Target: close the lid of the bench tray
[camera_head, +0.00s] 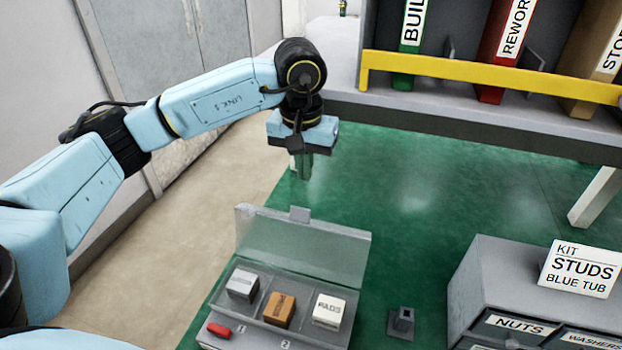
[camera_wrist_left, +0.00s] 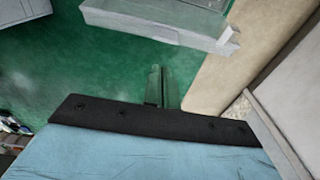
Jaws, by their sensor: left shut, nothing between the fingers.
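The bench tray (camera_head: 265,338) stands at the bottom centre of the head view. Its see-through lid (camera_head: 300,246) is raised open along the far side, with a small grey tab (camera_head: 299,214) on its top edge. In the compartments sit a grey block (camera_head: 242,285), a brown block (camera_head: 279,310) and a white block (camera_head: 328,311). My left gripper (camera_head: 303,172) is shut and empty, pointing down beyond the lid and apart from it. Its fingers also show in the left wrist view (camera_wrist_left: 161,88). My right gripper is not in view.
A grey drawer cabinet (camera_head: 495,270) with a label sign (camera_head: 580,268) stands at the right. A small grey fixture (camera_head: 401,322) sits between tray and cabinet. A shelf with a yellow rail (camera_head: 490,74) and binders is at the back. The green surface (camera_head: 420,190) behind the tray is clear.

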